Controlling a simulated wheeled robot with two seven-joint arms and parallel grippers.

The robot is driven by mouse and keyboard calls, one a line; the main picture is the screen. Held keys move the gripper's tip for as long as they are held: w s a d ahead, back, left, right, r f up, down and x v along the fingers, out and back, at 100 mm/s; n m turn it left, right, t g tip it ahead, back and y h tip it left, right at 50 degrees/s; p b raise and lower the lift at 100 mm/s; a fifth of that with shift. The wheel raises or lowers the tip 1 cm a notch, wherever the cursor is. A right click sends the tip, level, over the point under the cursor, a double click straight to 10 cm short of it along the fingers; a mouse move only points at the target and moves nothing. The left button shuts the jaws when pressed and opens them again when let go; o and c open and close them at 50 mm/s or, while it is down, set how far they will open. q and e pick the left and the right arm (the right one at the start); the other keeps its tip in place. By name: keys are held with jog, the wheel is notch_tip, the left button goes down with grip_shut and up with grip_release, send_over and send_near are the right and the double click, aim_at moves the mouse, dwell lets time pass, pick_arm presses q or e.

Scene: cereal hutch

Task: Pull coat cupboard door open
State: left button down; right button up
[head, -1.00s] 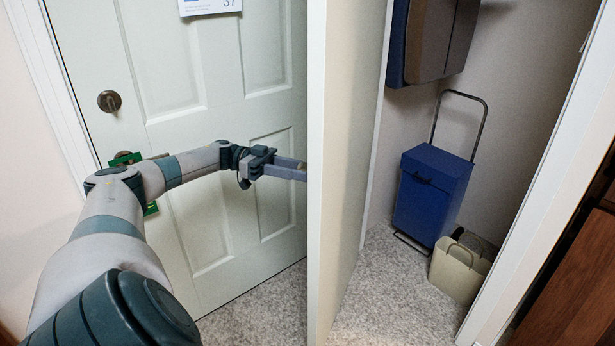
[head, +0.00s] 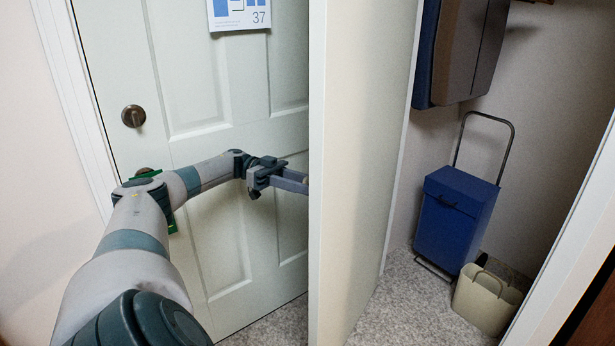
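The coat cupboard door (head: 362,170) stands open in the head view, seen nearly edge-on, with the cupboard inside showing to its right. My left gripper (head: 292,182) is at the left side of the door, its fingers reaching right to the door's near edge. The fingertips are hidden behind that edge, so I cannot tell whether they touch the door or hold anything. No handle shows on the visible face of the door. My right gripper is not in view.
Inside the cupboard stand a blue wheeled trolley bag (head: 457,215) and a cream basket (head: 487,300), with dark coats or bags (head: 462,52) hanging above. A closed white panelled door (head: 215,120) with a calendar (head: 238,14) is behind my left arm. Speckled carpet (head: 400,305) is clear near the cupboard door.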

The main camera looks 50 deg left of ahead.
pick_arm(q)
jog(key=c, duration=1.2)
grip_release()
jog(key=shift+b+v, duration=1.05)
jog(key=shift+v, duration=2.75)
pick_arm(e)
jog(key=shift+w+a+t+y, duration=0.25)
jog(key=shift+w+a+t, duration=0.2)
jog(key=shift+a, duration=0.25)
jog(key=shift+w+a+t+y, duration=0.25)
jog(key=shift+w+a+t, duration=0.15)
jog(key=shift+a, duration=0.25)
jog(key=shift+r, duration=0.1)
